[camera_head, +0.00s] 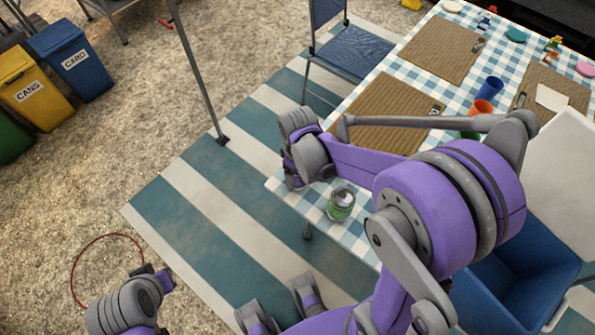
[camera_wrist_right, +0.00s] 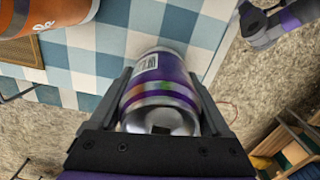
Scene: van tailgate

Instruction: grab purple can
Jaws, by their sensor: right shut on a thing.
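The purple can (camera_wrist_right: 158,78) is between the two fingers of my right gripper (camera_wrist_right: 160,92) in the right wrist view. The fingers are shut on its sides, and its silver end faces the camera. The checked tablecloth is behind it; I cannot tell whether the can touches it. In the head view my right wrist (camera_head: 304,150) is over the near left table edge, and I cannot make out the purple can there. My left gripper (camera_head: 155,280) is low at the left, away from the table, its fingers too unclear to read.
A green can (camera_head: 341,205) stands near the table corner beside my right arm. An orange can (camera_wrist_right: 50,12) is close by in the wrist view. Placemats and cups are farther along the checked table (camera_head: 318,208). A blue chair (camera_head: 352,52), tent pole and blue crate (camera_head: 510,275) stand around.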

